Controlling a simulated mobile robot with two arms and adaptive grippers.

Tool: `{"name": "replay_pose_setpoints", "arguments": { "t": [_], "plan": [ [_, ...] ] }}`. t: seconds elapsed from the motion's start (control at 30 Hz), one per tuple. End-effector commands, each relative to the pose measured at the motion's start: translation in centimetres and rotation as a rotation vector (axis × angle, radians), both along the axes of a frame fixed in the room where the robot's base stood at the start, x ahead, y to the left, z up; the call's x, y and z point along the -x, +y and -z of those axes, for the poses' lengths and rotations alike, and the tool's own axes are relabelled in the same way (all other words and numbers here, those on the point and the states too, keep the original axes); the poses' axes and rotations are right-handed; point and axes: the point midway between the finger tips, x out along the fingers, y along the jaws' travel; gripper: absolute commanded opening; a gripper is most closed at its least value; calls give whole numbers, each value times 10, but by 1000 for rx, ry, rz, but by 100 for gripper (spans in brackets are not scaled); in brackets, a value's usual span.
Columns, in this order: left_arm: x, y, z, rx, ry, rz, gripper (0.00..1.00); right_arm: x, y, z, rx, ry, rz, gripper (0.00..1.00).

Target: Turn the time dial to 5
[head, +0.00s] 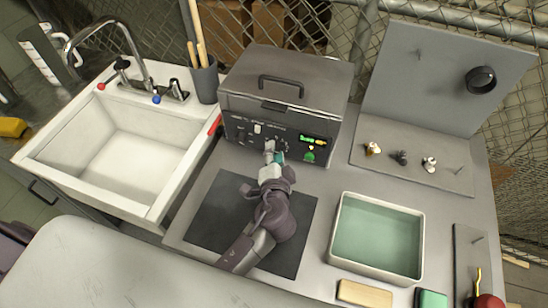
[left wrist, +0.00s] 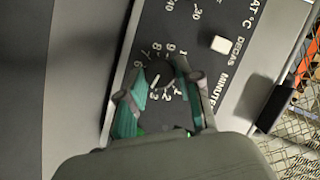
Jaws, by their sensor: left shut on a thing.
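The grey tank (head: 286,84) stands at the back of the bench, with a dark front panel and a lit green display (head: 313,141). My left gripper (head: 271,153) reaches up to this panel and hides most of the dial in the head view. In the left wrist view my left gripper (left wrist: 163,100) has its two teal-padded fingers on either side of the dark time dial (left wrist: 160,74), shut on it. White numbers ring the dial, under the word MINUTES. I cannot tell which number the dial points to. My right gripper is not in view.
A white sink (head: 110,140) lies to the left, with a holder of rods (head: 204,82) beside the tank. A tray of green liquid (head: 343,237) is at the lower right. A white switch (left wrist: 220,44) sits near the dial.

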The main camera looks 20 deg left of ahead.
Motion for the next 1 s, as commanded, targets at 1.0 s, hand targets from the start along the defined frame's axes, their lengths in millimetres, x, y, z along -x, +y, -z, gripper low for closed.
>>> {"name": "replay_pose_setpoints", "arguments": {
  "t": [1.0],
  "plan": [
    [0,-3,7,-702,-23,3,0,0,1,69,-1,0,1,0]
  ]
}}
